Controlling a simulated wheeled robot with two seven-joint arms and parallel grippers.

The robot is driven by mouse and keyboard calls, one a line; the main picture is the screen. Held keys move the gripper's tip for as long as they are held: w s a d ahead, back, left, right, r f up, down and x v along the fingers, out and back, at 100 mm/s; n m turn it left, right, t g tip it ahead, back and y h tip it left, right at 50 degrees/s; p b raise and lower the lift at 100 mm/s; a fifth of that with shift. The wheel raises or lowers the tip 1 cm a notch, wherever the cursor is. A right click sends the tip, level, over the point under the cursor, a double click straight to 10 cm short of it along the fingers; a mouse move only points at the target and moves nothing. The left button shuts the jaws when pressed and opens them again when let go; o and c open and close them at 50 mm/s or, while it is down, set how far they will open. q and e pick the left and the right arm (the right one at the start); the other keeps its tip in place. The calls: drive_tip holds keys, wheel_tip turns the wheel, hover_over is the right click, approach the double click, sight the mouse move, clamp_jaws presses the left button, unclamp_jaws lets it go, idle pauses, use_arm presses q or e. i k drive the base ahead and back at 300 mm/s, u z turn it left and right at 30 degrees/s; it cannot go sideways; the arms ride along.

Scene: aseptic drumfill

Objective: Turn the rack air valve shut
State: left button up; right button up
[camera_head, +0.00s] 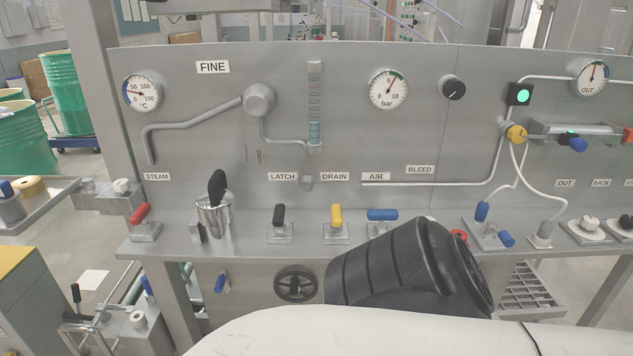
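The rack air valve (382,214) has a blue handle and stands on the rack's front ledge below the AIR label (376,177). Its handle lies sideways, left to right along the ledge. My black and white arm covers the ledge just right of and below it, and hides part of the valve's base. Neither of my grippers shows in the head view, so I cannot see their fingers or whether they hold anything.
Along the ledge stand a red-handled valve (141,213), a metal jug (213,217), a black-handled valve (279,217) and a yellow-handled valve (336,216). A black handwheel (296,284) sits below. The pressure gauge (389,89) is above the AIR label.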

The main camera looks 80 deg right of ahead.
sight(381, 215)
drive_tip(key=z, duration=2.25)
